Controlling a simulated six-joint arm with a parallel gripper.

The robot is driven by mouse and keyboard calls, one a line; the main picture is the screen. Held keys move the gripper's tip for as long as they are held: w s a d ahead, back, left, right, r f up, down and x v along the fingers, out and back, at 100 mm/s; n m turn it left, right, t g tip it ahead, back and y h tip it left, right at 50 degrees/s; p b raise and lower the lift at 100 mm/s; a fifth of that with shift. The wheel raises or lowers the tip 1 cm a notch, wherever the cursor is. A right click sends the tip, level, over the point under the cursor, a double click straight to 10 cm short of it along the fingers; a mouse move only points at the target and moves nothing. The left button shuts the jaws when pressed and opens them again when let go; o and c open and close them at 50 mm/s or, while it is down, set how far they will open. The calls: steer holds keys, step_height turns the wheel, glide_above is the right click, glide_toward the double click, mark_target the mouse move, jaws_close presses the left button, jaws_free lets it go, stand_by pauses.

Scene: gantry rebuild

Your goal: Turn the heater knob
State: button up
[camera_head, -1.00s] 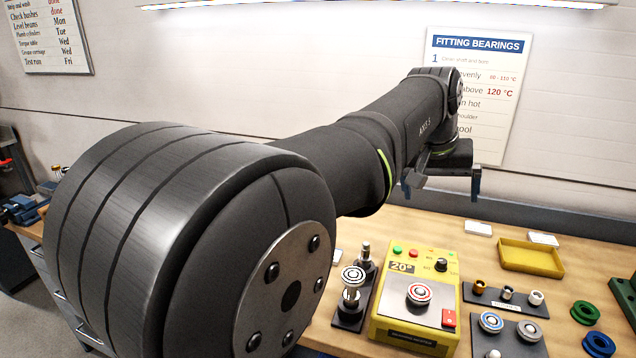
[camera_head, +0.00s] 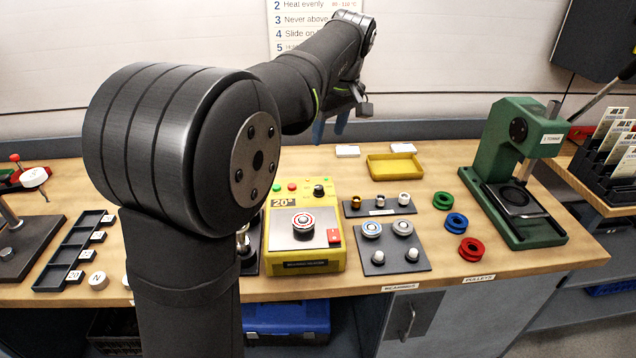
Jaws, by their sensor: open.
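The yellow bearing heater (camera_head: 329,256) stands on the bench at the middle of the view. Its black knob (camera_head: 319,190) is on the back right of its top, beside small coloured lights. Its display (camera_head: 283,203) reads 20°. A bearing with a red ring (camera_head: 303,223) sits on the heater's plate, and a red switch (camera_head: 334,235) is at the front right. My gripper (camera_head: 331,128) is open above the back of the bench, behind the heater and apart from the knob. It is partly hidden by my arm.
A yellow tray (camera_head: 395,168) lies behind right. Racks of small parts and bearings (camera_head: 394,250) stand right of the heater. Coloured pulleys (camera_head: 456,222) and a green press (camera_head: 520,170) are farther right. My arm hides the bench left of the heater.

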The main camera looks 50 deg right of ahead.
mark_target(319, 187)
steer(key=s+d+f+n+t+y, duration=0.1)
steer(key=s+d+f+n+y, duration=0.1)
steer(key=d+n, duration=0.25)
steer(key=shift+t, duration=0.3)
steer(key=x, duration=1.7)
steer(key=shift+s+f, duration=0.1)
steer(key=shift+f, duration=0.25)
steer(key=c, duration=1)
